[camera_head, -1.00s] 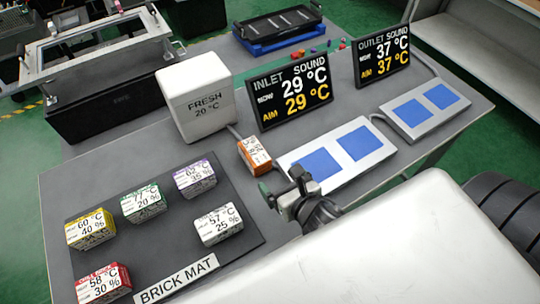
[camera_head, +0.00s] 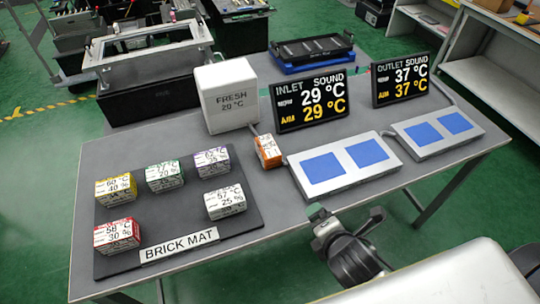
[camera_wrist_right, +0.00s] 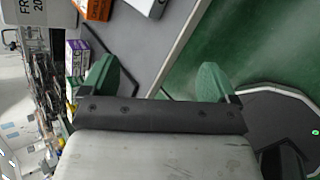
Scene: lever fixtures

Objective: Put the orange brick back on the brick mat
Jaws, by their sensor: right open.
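The orange brick (camera_head: 268,150) stands on the grey table, off the mat, between the white FRESH box and the left blue-pad panel. It shows partly at the top of the right wrist view (camera_wrist_right: 97,8). The dark brick mat (camera_head: 185,222) lies on the left of the table. It bears a yellow, a green, a purple, a white and a red brick; bare mat shows between them. My right gripper (camera_head: 347,214) is open and empty, by the table's front edge, in front of the left panel and apart from the orange brick. My left gripper is out of view.
The FRESH box (camera_head: 226,97) stands behind the orange brick. The INLET display (camera_head: 310,101) and OUTLET display (camera_head: 400,78) stand at the back. The left panel (camera_head: 345,164) and right panel (camera_head: 437,132) lie before them. Bare table lies between mat and left panel.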

